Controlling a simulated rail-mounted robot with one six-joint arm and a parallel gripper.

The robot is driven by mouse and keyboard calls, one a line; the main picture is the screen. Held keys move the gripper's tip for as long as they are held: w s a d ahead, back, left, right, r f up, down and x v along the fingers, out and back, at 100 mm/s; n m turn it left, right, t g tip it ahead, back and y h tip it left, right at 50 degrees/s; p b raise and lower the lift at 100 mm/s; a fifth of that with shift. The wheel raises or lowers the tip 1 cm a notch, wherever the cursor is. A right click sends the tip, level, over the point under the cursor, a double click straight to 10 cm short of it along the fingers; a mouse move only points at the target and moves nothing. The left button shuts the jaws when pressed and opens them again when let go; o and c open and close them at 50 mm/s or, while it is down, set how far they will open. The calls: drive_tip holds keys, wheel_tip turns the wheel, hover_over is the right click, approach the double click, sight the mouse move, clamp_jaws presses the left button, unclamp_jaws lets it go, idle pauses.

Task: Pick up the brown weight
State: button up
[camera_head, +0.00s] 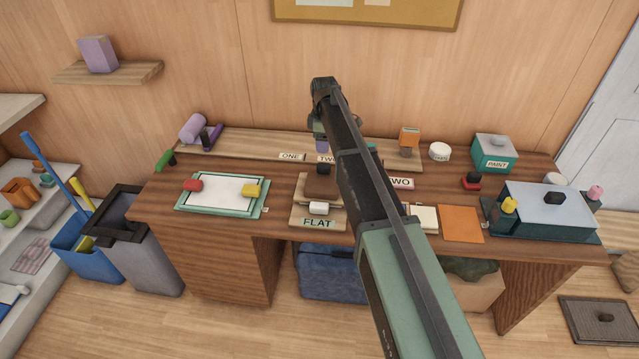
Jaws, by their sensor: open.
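The brown weight (321,187) is a dark brown block with a black knob on top. It sits on the wooden board marked FLAT (318,222), at the middle of the desk, with a white piece (319,208) in front of it. My gripper (320,132) is open, above and behind the weight in the picture, apart from it. My arm crosses the view from lower right to upper middle and hides part of the desk right of the weight. The fingertips are small and partly hidden.
Left of the board lies a green-framed white sheet (222,190) with red and yellow pieces. A raised back shelf (250,143) holds labelled blocks. To the right are an orange sheet (460,224), a PAINT box (494,152) and a teal crate (545,212).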

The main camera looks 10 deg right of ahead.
sight(324, 164)
wheel_tip(324, 164, down, 11)
drive_tip(key=b, duration=1)
drive_tip(key=shift+d+r, duration=0.1)
drive_tip(key=shift+r, duration=0.25)
clamp_jaws()
drive_tip(key=shift+r+p, duration=0.1)
drive_tip(key=shift+p, duration=0.25)
wheel_tip(324, 164, up, 20)
drive_tip(key=p, duration=1.9)
drive_tip(key=shift+p, duration=0.4)
